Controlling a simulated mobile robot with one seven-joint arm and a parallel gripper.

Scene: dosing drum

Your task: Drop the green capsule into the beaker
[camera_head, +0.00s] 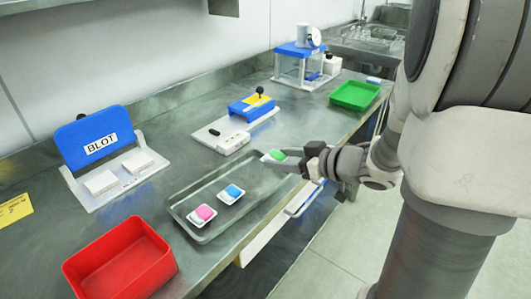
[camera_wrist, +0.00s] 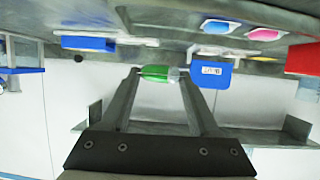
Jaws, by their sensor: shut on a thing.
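The green capsule has a green half and a pale half. It shows in the wrist view (camera_wrist: 157,73), lying crosswise between the fingertips of my gripper (camera_wrist: 160,72). In the head view the capsule (camera_head: 278,155) is at the tip of my gripper (camera_head: 283,158), by the far right end of the grey tray. My gripper is shut on it. I cannot clearly make out a beaker. A clear-walled case with a blue top (camera_head: 300,66) stands at the back of the bench, and its contents are hard to tell.
The grey tray (camera_head: 187,213) holds a pink piece (camera_head: 204,212) and a blue piece (camera_head: 232,192) on white holders.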

